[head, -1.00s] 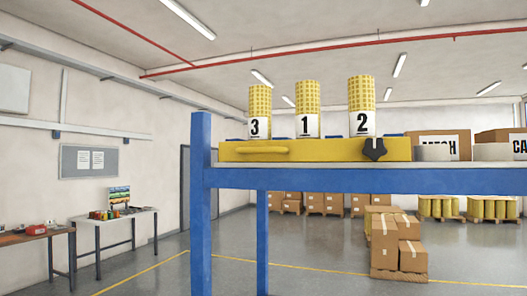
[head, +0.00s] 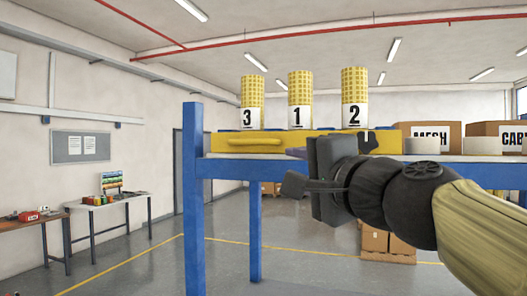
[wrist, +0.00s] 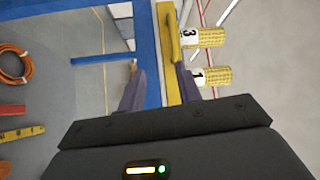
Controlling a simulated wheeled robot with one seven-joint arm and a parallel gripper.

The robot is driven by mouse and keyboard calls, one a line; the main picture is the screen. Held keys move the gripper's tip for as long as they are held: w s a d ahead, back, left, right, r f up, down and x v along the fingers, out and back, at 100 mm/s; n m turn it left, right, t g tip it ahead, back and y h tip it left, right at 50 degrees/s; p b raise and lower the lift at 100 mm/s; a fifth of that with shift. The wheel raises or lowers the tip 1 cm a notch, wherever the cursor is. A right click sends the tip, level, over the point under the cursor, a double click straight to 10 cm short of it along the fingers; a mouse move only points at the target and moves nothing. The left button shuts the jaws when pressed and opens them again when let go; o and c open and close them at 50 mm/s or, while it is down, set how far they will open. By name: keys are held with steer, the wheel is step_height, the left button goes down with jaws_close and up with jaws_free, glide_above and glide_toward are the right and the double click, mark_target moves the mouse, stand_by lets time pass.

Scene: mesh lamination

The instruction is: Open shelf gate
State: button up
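The yellow gate (head: 215,145) runs along the front of the blue shelf (head: 193,180) and looks shut. Its yellow handle (head: 256,142) is on the left part; the handle also shows in the wrist view (wrist: 173,38). My gripper (head: 290,169) is in front of the shelf, right of the handle, fingers toward the left. In the wrist view, my gripper (wrist: 159,70) has its fingers apart with nothing held; the gate and shelf edge lie beyond the gap.
Mesh rolls labelled 3 (head: 251,105), 1 (head: 300,100) and 2 (head: 354,97) stand upright behind the gate. Boxes (head: 436,136) sit farther right on the shelf. Side tables (head: 115,203) stand at the left wall.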

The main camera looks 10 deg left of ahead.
mark_target(253, 143)
steer(key=shift+y, duration=0.3)
steer(key=p+x, duration=0.2)
steer(key=x, duration=0.3)
steer(key=r+p+x, duration=0.1)
steer(key=p+x, duration=0.1)
steer(key=x, duration=0.4)
steer(key=r+p+x, duration=0.1)
steer(key=p+x, duration=0.1)
steer(key=x, duration=0.4)
steer(key=shift+s+a, duration=0.2)
steer(key=shift+a, duration=0.1)
jaws_close()
